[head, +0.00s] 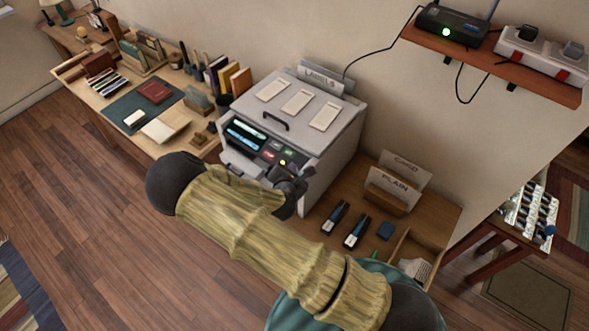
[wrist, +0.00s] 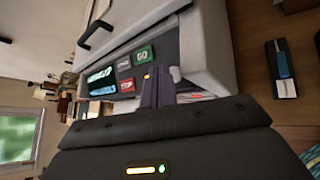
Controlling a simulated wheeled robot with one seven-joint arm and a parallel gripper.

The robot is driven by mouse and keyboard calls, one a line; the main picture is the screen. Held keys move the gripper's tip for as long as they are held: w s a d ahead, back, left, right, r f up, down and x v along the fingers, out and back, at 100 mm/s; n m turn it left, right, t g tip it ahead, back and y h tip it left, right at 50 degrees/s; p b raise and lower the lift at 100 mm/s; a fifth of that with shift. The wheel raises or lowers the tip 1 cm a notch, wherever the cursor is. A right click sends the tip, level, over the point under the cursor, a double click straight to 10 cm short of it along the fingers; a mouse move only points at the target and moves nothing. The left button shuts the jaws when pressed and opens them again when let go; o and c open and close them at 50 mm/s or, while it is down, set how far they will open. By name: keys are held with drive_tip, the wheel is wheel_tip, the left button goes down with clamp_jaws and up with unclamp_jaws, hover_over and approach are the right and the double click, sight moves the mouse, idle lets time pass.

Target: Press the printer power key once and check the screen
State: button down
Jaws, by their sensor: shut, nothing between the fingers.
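The printer (head: 336,118) is a pale grey box on the desk with a dark front panel. Its screen (head: 245,133) is lit with pale blue bars; the screen also shows in the wrist view (wrist: 101,78), text unreadable. Beside it are a grey key (wrist: 123,65), a green GO key (wrist: 143,54) and a red key (wrist: 127,85). A small amber light (wrist: 147,75) glows by my fingers, and a pale round knob (wrist: 176,74) is just beyond. My gripper (wrist: 160,80) is shut and empty, close to the panel; contact cannot be told. No power key label is readable.
Printed paper sits in the output tray (head: 243,166). Paper stands in a wooden holder (head: 388,200) right of the printer, with two dark cartridges (head: 356,231) nearby. A shelf (head: 540,73) with router is above right. Books and desk items stand left.

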drive_tip(key=shift+r, duration=0.1)
drive_tip(key=r+p, duration=0.1)
drive_tip(key=r, duration=0.1)
drive_tip(key=s+r+p, duration=0.1)
drive_tip(key=p, duration=0.1)
drive_tip(key=a+r+p, duration=0.1)
drive_tip(key=r, duration=0.1)
drive_tip(key=shift+s+a+r, duration=0.1)
drive_tip(key=shift+s+r, duration=0.15)
drive_tip(key=shift+r, duration=0.05)
idle(0.8)
